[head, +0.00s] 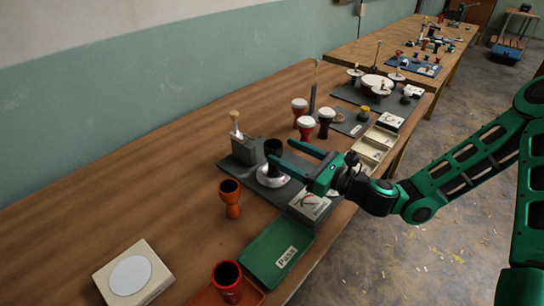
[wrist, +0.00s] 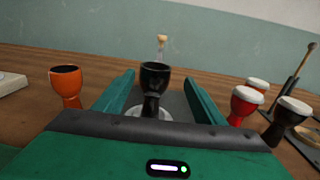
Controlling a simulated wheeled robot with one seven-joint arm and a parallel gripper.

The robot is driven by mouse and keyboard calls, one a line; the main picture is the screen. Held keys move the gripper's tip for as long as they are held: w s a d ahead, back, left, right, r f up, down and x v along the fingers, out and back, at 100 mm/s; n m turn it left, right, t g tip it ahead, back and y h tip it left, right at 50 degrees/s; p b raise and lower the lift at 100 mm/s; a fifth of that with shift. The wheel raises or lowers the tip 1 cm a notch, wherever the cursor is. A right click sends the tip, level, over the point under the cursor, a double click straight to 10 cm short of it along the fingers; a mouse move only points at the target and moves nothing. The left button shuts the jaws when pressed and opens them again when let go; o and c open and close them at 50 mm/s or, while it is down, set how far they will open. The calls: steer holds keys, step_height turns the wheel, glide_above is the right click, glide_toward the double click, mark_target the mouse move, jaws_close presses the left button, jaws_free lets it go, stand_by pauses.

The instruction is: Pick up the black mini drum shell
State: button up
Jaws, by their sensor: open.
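The black mini drum shell (head: 273,151) stands upright on a round silver disc (head: 272,177) on a dark grey board. It has a goblet shape with an open top. In the wrist view the black shell (wrist: 154,88) stands between the two fingers, with a gap on each side. My gripper (head: 293,152) is open, its green fingers reaching left toward the shell from the right. In the wrist view my gripper (wrist: 155,92) shows a finger on either side of the shell. The lower part of the shell is partly hidden there by the gripper body.
An orange shell (head: 231,197) stands to the left and a red shell (head: 228,279) in front. A green tray (head: 277,250) lies nearby. White-topped drums (head: 305,126) stand behind. A grey block with a wooden-handled tool (head: 236,122) is just beyond the black shell.

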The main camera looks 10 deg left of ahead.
mark_target(278, 148)
steer(key=x, duration=0.3)
steer(key=shift+w+a, duration=0.1)
steer(key=shift+a, duration=0.1)
steer(key=x, duration=0.4)
steer(key=shift+s+a+f, duration=0.2)
steer(key=shift+s+f, duration=0.05)
steer(key=shift+s, duration=0.1)
steer(key=shift+w+a, duration=0.3)
steer(key=shift+a, duration=0.2)
steer(key=c, duration=1.3)
steer(key=shift+o, duration=0.2)
steer(key=shift+r, duration=0.2)
